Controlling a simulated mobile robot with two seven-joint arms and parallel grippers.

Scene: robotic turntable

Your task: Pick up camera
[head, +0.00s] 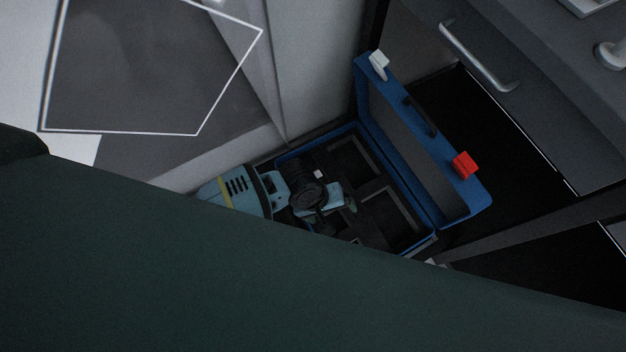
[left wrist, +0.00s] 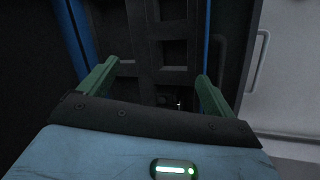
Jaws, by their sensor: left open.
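My left gripper (head: 338,214) is inside the open blue case (head: 411,148), pointing down, with its green fingers apart. In the left wrist view the gripper (left wrist: 156,85) is spread over the case's dark compartments, with nothing clearly between the fingertips. A dark shape with a small bright spot shows low between the fingers in the left wrist view, too dim to identify. The near part of the case is hidden by a large dark green surface in the head view. My right gripper is not in view.
The case lid (head: 411,150) stands open at the right, with a red latch (head: 465,165) and a white latch (head: 378,65). A grey drawer front with a handle (head: 480,56) is at upper right. A pale wall panel borders the case at upper left.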

